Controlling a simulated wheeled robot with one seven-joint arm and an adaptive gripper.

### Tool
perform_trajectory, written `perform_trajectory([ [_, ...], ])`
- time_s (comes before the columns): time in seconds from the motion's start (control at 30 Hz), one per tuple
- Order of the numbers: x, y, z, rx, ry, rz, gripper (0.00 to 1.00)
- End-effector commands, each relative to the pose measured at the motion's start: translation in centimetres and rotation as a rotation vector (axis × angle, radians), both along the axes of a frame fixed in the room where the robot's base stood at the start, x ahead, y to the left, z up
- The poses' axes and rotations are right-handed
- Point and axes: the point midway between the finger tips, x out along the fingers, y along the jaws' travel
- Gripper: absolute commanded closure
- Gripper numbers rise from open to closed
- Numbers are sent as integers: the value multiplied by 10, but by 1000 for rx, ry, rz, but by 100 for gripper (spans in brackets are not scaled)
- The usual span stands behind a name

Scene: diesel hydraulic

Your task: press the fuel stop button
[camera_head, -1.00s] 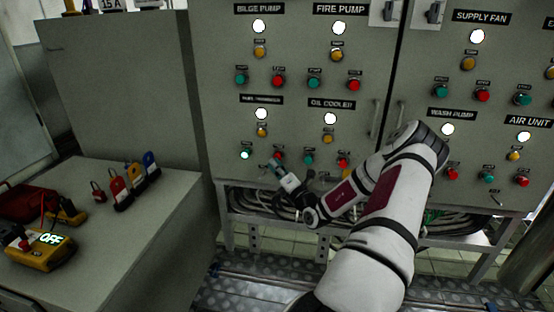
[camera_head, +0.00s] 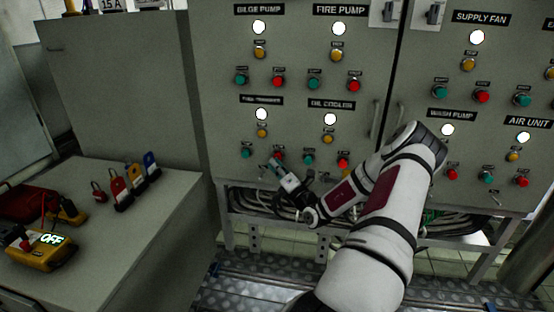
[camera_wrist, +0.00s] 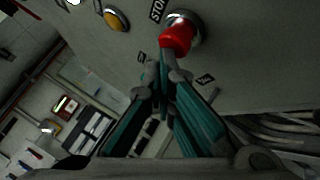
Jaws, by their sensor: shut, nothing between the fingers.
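The red stop button (camera_head: 279,155) sits at the lower right of the group under the fuel transfer label (camera_head: 261,101). In the wrist view the red button (camera_wrist: 177,39) is close up, in a metal collar beside a STOP label (camera_wrist: 157,9). My gripper (camera_head: 272,160) is shut and empty, with its tips at the red button. In the wrist view the fingertips (camera_wrist: 164,72) overlap the button's lower edge; I cannot tell whether they touch it. The green button (camera_head: 246,153) to the left is dark. The white lamp (camera_head: 261,114) above is bright.
The oil cooler group (camera_head: 308,158) is just right of my gripper. Cables (camera_head: 262,202) hang in the open space below the panel. A grey cabinet (camera_head: 165,215) with padlocks and a yellow meter (camera_head: 42,250) stands at the left.

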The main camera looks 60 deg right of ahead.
Motion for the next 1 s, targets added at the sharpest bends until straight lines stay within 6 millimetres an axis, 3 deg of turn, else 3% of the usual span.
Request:
perform_trajectory([
  [0.3,-6,14,1,1,0,0,100],
  [0.67,-7,16,0,1,0,0,100],
  [1.0,-18,43,2,3,0,1,100],
])
